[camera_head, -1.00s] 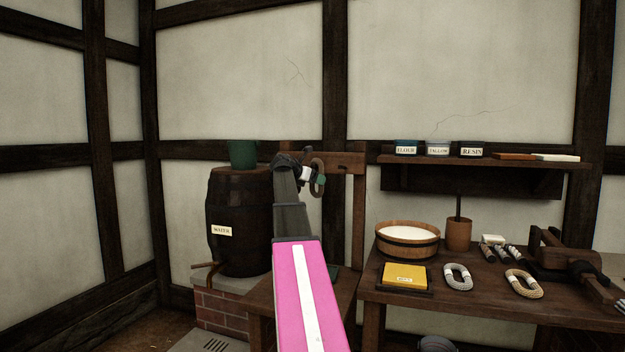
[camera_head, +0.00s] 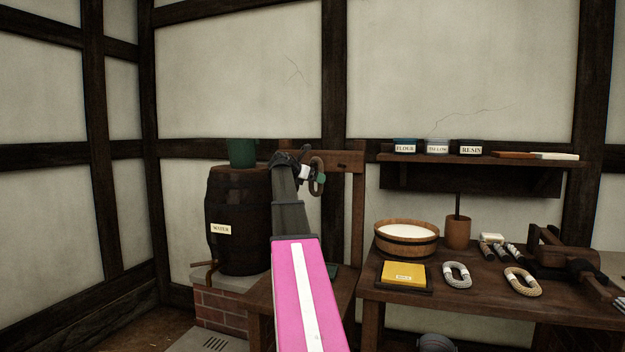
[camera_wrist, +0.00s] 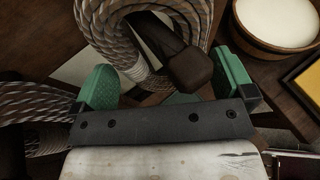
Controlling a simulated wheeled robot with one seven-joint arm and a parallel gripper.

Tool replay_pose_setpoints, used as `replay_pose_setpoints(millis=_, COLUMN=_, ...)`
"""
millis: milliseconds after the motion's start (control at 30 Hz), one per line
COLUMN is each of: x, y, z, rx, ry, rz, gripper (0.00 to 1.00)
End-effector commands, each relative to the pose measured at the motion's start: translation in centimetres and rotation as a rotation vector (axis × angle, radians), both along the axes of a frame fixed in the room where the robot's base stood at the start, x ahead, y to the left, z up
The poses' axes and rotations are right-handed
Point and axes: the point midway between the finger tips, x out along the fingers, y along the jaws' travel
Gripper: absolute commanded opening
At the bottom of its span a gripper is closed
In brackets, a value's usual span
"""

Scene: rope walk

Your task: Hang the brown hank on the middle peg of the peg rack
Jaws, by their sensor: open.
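My gripper (camera_wrist: 168,84) is open, its two green fingertips spread on either side of the lower end of a brown hank (camera_wrist: 143,72). In the wrist view a dark wooden peg (camera_wrist: 190,69) passes through the loop of this hank. In the head view the hank (camera_head: 316,164) shows as a small brown loop at my gripper (camera_head: 314,177), in front of the peg rack (camera_head: 345,158). My arm hides much of the rack, so I cannot tell which peg this is. Another rope coil (camera_wrist: 32,104) lies at the left of the wrist view.
A water barrel (camera_head: 238,205) with a green vessel (camera_head: 243,152) stands left of my arm. On the bench at right are a wooden tub (camera_head: 407,249), a yellow block (camera_head: 404,273), a grey hank (camera_head: 457,275) and a tan hank (camera_head: 522,281). A shelf (camera_head: 470,160) is above.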

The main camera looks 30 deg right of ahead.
Motion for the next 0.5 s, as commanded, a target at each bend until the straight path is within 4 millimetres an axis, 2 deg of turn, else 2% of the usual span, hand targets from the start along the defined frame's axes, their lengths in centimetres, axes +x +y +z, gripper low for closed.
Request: replay_pose_setpoints(millis=500, x=-1.5, y=7.8, z=3.2, rx=-0.001, ry=-0.001, rz=0.001, gripper=1.00)
